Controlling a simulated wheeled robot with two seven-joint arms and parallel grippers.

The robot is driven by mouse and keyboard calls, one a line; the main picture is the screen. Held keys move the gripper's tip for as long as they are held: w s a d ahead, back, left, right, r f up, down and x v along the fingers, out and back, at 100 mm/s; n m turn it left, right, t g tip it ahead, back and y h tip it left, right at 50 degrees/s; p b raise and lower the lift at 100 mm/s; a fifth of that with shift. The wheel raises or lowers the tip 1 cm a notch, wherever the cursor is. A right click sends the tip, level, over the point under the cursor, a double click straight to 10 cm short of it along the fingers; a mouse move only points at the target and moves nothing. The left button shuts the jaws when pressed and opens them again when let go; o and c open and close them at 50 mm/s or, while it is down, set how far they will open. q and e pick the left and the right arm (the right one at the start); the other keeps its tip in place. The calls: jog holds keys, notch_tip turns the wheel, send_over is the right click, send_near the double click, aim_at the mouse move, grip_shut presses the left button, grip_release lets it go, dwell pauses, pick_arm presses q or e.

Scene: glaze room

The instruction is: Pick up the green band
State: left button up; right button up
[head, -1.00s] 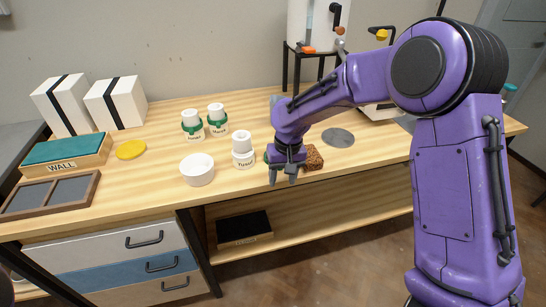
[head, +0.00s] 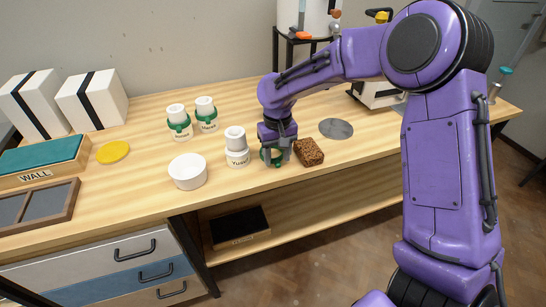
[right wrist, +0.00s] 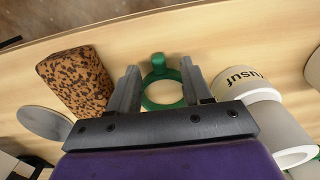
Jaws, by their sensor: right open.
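The green band (right wrist: 163,103) is a ring with a small tab, lying on the wooden table in the right wrist view. In the head view the green band (head: 278,163) shows partly behind my right gripper (head: 278,158), between the white Yusuf bottle and a brown speckled block. In the right wrist view my right gripper (right wrist: 160,88) is open, with one finger at each side of the band. I cannot tell whether the fingers touch it. My left gripper is not in view.
The Yusuf bottle (head: 237,150) stands close left of the band and the speckled block (head: 309,152) close right. Two bottles with green bands (head: 206,117) stand behind. A white round dish (head: 187,172) and a grey disc (head: 336,129) are nearby.

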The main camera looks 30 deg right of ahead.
jog(key=shift+s+f, duration=0.1)
jog(key=shift+f, duration=0.5)
grip_shut()
jog(key=shift+r, duration=0.15)
